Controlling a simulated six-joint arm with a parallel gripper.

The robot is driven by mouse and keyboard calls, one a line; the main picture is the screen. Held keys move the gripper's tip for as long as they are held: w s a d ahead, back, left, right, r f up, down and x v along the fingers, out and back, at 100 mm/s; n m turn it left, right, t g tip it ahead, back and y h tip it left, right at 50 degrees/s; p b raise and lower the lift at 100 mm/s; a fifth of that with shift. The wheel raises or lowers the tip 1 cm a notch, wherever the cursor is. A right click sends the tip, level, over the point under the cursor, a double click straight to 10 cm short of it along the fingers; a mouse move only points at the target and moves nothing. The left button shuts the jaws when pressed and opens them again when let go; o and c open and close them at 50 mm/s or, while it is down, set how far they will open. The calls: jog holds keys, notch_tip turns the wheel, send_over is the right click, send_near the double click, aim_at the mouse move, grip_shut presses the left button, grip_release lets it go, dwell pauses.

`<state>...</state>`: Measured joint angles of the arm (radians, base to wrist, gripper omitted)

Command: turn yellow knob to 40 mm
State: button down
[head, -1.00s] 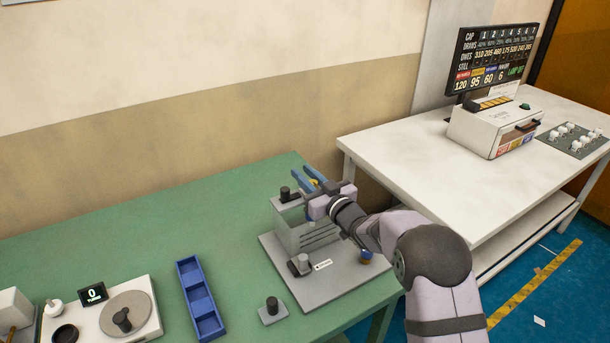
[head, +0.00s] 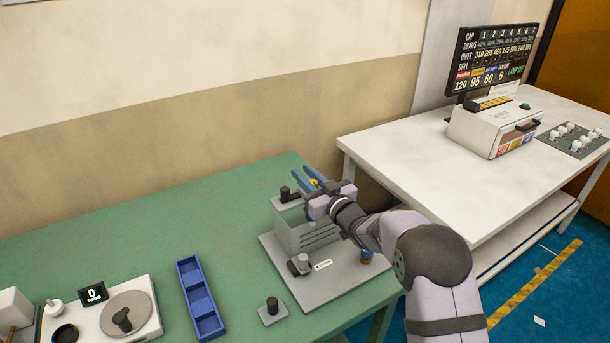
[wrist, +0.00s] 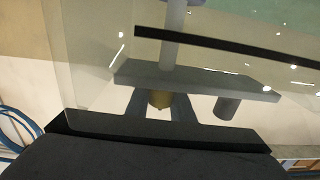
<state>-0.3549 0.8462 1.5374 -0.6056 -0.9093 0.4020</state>
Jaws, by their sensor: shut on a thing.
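The yellow knob (head: 314,183) shows as a small patch between the blue fingers of my gripper (head: 312,180) in the head view, at the top of the grey fixture (head: 299,236). My gripper is shut on the knob from the side. In the wrist view the knob (wrist: 160,99) is a dark gold cylinder under a grey bar (wrist: 200,80), with the dark fingers of my gripper (wrist: 160,110) on both sides of it. Most of the knob is hidden by the fingers. No scale reading in mm can be made out.
A black knob (head: 285,194) stands left of my gripper on the fixture. A blue-topped post (head: 366,256) stands at the base plate's right. A blue tray (head: 201,300), a small black-knobbed block (head: 271,310) and a scale (head: 123,315) lie on the green table (head: 130,235).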

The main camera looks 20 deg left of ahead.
aim_at(316, 185)
jog(key=c, duration=1.6)
grip_release()
jog(key=shift+o, duration=0.2)
jog(key=shift+b+v, duration=1.1)
jog(key=shift+v, duration=2.6)
